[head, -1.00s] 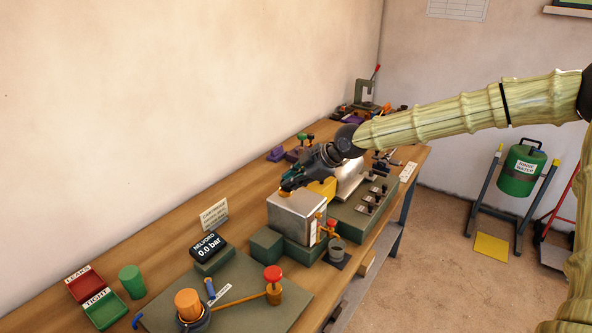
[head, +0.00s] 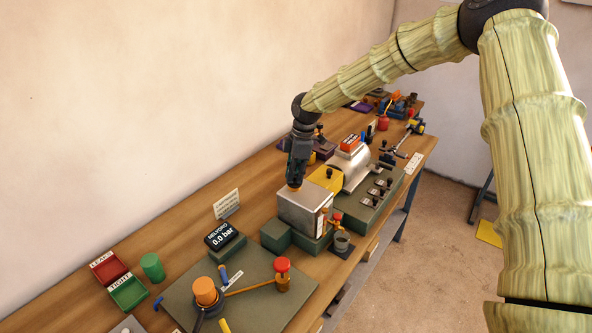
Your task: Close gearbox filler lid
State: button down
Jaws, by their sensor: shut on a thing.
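The gearbox (head: 301,214) is a silver metal box on a green base on the bench. My gripper (head: 295,184) points down over its top face, toward the back left edge. A small orange valve and fittings show on the box's right side.
A yellow guard (head: 326,179) and silver motor (head: 350,166) stand just behind the gearbox. A gauge reading 0.0 bar (head: 224,238) and a red-knobbed valve (head: 282,267) are nearer. Bare wood lies along the wall.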

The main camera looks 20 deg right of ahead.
jog(key=shift+a+f+g+h, duration=0.1)
jog(key=shift+f+g+h, duration=0.3)
jog(key=shift+g, duration=0.1)
jog(key=shift+f+p, duration=0.1)
jog(key=shift+p, duration=0.2)
jog(key=c, duration=1.4)
grip_release()
jog(key=shift+c, duration=0.2)
jog(key=shift+w, duration=0.1)
jog(key=shift+r, duration=0.2)
jog(key=r, duration=0.8)
jog(key=d+r, duration=0.1)
jog(key=r, duration=0.2)
jog(key=shift+w+r, duration=0.4)
